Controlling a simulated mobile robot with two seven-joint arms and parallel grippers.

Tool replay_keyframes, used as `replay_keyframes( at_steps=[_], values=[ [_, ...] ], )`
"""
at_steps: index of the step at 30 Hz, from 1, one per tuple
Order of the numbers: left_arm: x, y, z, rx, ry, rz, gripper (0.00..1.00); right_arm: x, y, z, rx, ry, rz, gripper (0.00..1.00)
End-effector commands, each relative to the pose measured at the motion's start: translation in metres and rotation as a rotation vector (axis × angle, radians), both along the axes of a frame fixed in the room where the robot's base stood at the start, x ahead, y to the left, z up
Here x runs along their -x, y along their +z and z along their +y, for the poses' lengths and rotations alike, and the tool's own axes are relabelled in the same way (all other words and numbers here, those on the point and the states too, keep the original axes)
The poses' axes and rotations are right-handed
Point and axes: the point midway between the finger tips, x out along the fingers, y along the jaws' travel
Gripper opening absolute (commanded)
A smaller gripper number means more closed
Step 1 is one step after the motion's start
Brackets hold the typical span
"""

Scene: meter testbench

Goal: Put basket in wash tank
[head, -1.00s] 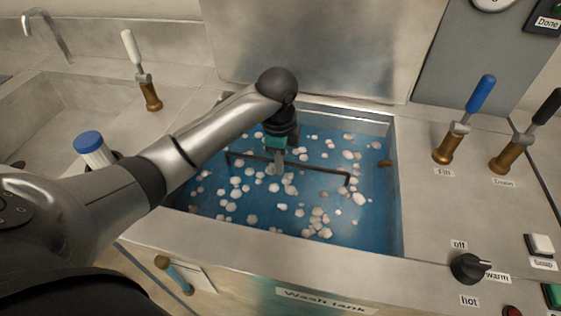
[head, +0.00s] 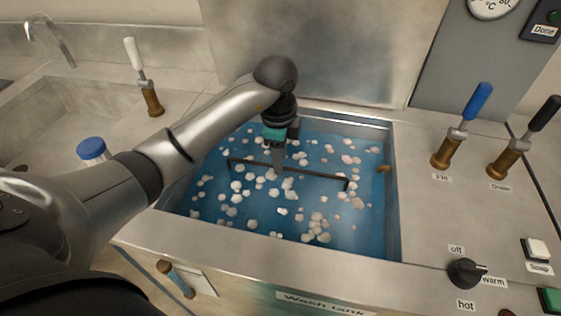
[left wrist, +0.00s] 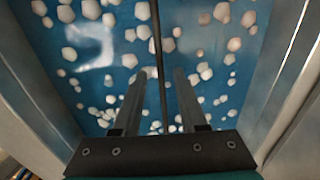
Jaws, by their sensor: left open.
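The wash tank (head: 397,205) is filled with blue water and many pale foam clumps. A thin dark handle bar (head: 320,178) of the basket crosses the tank just above the water, with bent ends. The basket's body is hidden under the blue water and foam. My left gripper (head: 277,170) points down over the middle of the tank, at the handle. In the left wrist view its open fingers (left wrist: 163,85) lie on either side of the handle bar (left wrist: 157,35); I cannot tell whether they touch it. My right gripper is not in view.
A basin with a tap (head: 55,40) lies at the left, beside a white lever (head: 140,75). A blue-capped bottle (head: 91,150) stands behind my left arm. Fill (head: 465,125) and drain (head: 525,138) levers and a heat knob (head: 467,271) are on the right deck.

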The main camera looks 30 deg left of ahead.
Motion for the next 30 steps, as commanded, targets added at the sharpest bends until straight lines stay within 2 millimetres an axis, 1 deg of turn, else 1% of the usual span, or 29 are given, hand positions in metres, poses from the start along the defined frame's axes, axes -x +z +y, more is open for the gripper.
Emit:
replay_keyframes(
  at_steps=[1, 6, 9, 12, 15, 19, 30],
  values=[
    [0.0, 0.016, 0.0, -0.002, -0.001, -0.006, 0.42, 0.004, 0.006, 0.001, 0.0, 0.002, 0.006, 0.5],
    [0.004, 0.051, -0.001, 0.0, 0.0, -0.004, 0.42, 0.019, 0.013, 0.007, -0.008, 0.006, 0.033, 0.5],
    [0.005, 0.066, -0.001, -0.001, 0.0, -0.004, 0.42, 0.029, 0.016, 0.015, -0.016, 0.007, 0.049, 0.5],
    [0.007, 0.076, -0.002, 0.0, 0.0, -0.001, 0.42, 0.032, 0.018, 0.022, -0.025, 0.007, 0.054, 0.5],
    [0.008, 0.081, -0.002, 0.0, 0.0, -0.001, 0.42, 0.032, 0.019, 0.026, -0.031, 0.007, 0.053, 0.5],
    [0.008, 0.082, -0.002, 0.0, 0.0, -0.001, 0.42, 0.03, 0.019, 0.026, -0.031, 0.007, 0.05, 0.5],
    [0.008, 0.082, -0.002, 0.0, 0.0, 0.0, 0.42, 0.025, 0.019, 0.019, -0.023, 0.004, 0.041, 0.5]
  ],
)
